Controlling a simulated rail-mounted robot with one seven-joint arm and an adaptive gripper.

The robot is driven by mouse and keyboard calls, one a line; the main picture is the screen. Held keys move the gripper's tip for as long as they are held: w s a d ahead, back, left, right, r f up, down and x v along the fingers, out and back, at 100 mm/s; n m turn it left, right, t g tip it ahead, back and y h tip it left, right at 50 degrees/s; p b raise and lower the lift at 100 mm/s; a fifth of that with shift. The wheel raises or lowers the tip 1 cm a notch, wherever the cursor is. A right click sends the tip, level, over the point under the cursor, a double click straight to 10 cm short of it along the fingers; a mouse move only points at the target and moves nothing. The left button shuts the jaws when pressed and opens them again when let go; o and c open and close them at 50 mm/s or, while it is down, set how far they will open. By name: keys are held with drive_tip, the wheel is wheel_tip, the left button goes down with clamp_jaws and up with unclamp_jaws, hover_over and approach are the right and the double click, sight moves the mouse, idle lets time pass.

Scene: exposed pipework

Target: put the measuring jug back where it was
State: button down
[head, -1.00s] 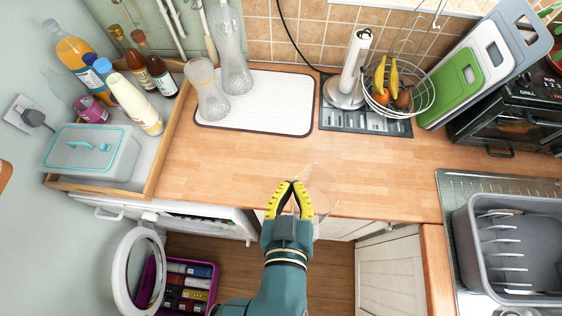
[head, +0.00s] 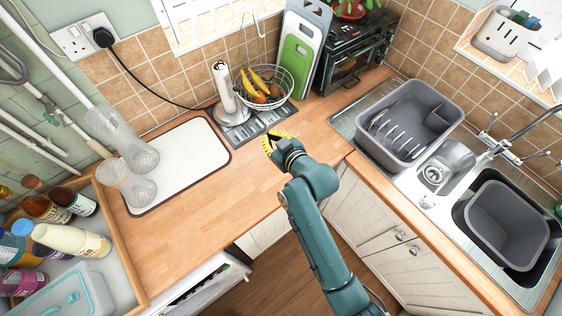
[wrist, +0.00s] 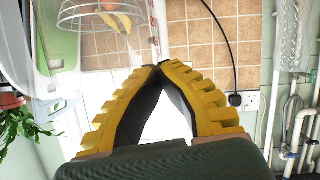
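The measuring jug (wrist: 154,36) is clear and very hard to see. In the wrist view, a strip of red marks on a see-through wall shows just beyond my fingertips. My gripper (wrist: 160,68) has its yellow, ridged fingers closed together at the tips, apparently on the jug's thin edge or handle; the exact grip is unclear. In the head view, my gripper (head: 268,141) is over the wooden counter (head: 215,185), in front of the wire basket. The jug's outline is not clear there.
A white drying mat (head: 190,160) lies left, with a tall clear carafe (head: 112,133) and a clear amber-rimmed vessel (head: 138,190) at its left. The wire fruit basket (head: 285,82) and paper towel holder (head: 226,90) stand behind. A grey dish rack (head: 440,105) is right.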

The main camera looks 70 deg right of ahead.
wheel_tip(320, 180, down, 10)
idle(0.3)
drive_tip(key=shift+f+b, duration=0.15)
drive_tip(key=shift+b, duration=0.25)
drive_tip(key=c, duration=1.2)
unclamp_jaws()
drive_tip(key=shift+c, duration=0.2)
drive_tip(key=v, duration=1.2)
drive_tip(key=shift+r+p, duration=0.3)
drive_tip(key=shift+p, duration=0.05)
